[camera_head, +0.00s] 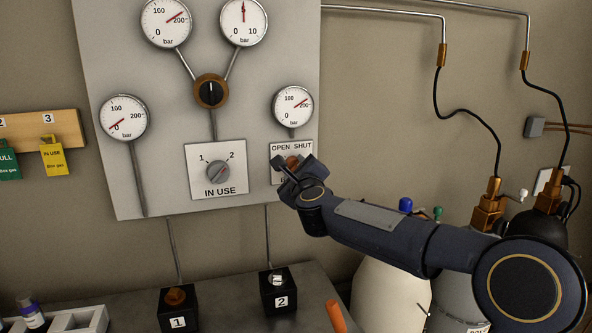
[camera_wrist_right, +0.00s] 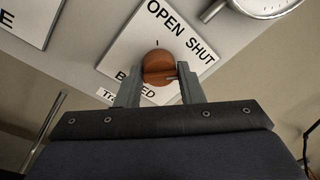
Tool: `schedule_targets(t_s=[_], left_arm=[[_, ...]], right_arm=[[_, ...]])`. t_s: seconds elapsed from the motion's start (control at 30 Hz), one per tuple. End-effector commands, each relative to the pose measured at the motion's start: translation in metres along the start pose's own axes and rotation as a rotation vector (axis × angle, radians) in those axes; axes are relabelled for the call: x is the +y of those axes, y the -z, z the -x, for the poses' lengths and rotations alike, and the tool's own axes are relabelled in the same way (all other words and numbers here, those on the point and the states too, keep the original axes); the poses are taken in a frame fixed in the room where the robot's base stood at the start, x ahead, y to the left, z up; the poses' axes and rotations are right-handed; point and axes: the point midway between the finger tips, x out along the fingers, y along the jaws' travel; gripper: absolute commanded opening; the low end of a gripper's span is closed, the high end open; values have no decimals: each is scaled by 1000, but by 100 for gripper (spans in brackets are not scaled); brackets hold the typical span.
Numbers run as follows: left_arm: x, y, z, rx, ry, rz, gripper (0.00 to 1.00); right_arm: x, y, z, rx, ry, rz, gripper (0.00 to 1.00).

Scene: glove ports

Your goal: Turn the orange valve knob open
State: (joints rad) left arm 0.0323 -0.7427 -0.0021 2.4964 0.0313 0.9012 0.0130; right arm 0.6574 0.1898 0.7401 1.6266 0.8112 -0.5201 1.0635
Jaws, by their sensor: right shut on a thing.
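The orange valve knob (camera_head: 293,163) sits on a white plate (camera_head: 305,149) marked OPEN and SHUT at the lower right of the grey panel. My right gripper (camera_head: 287,167) comes in from the right and covers part of the plate. In the right wrist view the knob (camera_wrist_right: 158,67) is between the two fingers of my right gripper (camera_wrist_right: 160,80), which is shut on it. A short pointer on the knob points to the right in that view. The lower lettering of the plate is partly hidden by the fingers. My left gripper is not in view.
The panel (camera_head: 110,40) carries several gauges, a black-centred regulator knob (camera_head: 210,92) and a grey IN USE selector (camera_head: 216,170). Gas cylinders (camera_head: 390,290) stand at the lower right. Two black blocks numbered 1 (camera_head: 178,322) and 2 (camera_head: 281,302) stand on the bench below.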

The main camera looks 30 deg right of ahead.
Motion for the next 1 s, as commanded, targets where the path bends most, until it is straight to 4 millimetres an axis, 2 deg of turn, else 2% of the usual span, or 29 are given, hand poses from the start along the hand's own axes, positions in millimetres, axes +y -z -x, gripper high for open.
schedule_targets(t_s=[0.27, 1.0], left_arm=[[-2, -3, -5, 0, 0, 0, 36], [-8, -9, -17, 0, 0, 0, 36]], right_arm=[[3, 1, 0, -13, 9, 170, 12], [4, 4, 0, -64, 57, 865, 12]])
